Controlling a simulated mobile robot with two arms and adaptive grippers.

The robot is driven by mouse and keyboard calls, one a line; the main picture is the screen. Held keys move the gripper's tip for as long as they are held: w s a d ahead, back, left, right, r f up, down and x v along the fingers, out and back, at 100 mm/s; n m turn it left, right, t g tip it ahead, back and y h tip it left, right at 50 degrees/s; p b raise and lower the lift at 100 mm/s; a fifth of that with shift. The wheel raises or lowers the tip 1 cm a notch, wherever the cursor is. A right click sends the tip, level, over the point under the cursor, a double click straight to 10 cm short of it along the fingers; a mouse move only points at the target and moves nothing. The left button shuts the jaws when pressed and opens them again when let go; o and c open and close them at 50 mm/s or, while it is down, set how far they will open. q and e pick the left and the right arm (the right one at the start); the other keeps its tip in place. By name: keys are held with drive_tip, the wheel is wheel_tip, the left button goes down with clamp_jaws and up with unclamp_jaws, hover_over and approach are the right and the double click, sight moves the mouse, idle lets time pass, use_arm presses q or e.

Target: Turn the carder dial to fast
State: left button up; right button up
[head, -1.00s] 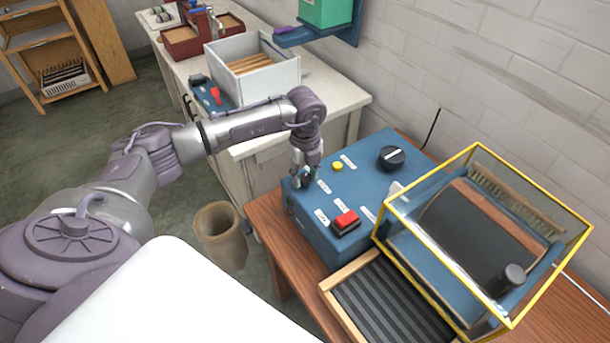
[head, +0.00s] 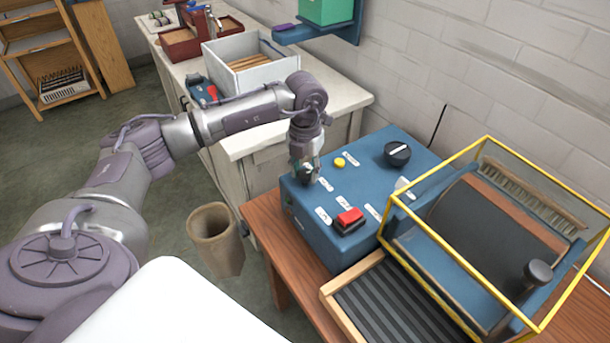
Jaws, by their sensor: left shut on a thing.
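The carder's blue control box (head: 325,208) stands on the wooden table. A round black dial (head: 397,154) with a white pointer line sits at its back, with nothing touching it. My left gripper (head: 307,175) points down at the box's left corner, shut on a small control there. The fingers hide most of that control, so its shape and setting cannot be told. White labels (head: 326,184) lie beside it, too small to read. A red button (head: 348,218) and a yellow button (head: 339,162) are also on the box. My right gripper is not in view.
The carder's drum sits under a yellow-framed clear guard (head: 460,250) to the right. A ribbed black feed belt (head: 385,305) lies in front. A brown bin (head: 215,240) stands on the floor. A pale bench (head: 270,140) with a white crate (head: 250,65) is behind.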

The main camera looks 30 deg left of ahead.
sight(305, 173)
use_arm(q)
drive_tip(key=m+b, duration=0.1)
drive_tip(key=m, duration=0.2)
drive_tip(key=shift+f+b, duration=0.1)
drive_tip(key=shift+b, duration=0.3)
drive_tip(key=shift+m+b, duration=0.65)
drive_tip(key=shift+m, duration=0.85)
drive_tip(key=o, duration=1.1)
drive_tip(key=shift+o, duration=0.2)
drive_tip(key=shift+r, duration=0.3)
wheel_tip(305, 173, up, 12)
drive_tip(key=shift+f, duration=0.15)
